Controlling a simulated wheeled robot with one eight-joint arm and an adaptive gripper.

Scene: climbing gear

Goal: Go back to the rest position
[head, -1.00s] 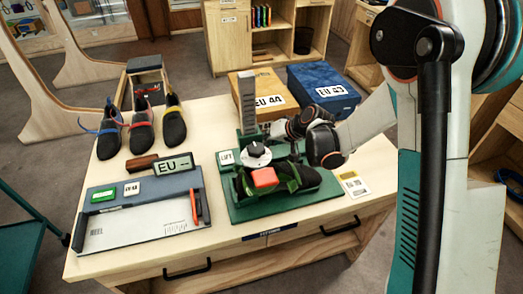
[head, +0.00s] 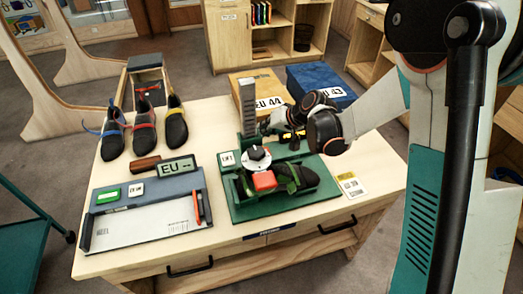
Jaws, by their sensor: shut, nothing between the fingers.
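My gripper (head: 293,137) is at the end of my arm, which comes in from the right of the head view. It is above the back right part of the green fixture (head: 285,209) on the wooden table. Its fingers are small and dark here; they look closed and hold nothing. A dark climbing shoe (head: 305,178) lies in the fixture, with a red block (head: 264,180) at its front left and a white round dial (head: 257,154) behind it. My gripper is apart from the shoe.
Several shoes (head: 113,138) stand at the table's back left. A grey measuring board (head: 150,213) with an EU display (head: 177,168) lies at the front left. A tan box (head: 258,90) and a blue box (head: 322,83) stand behind the fixture. A yellow-white card (head: 350,185) lies right of it.

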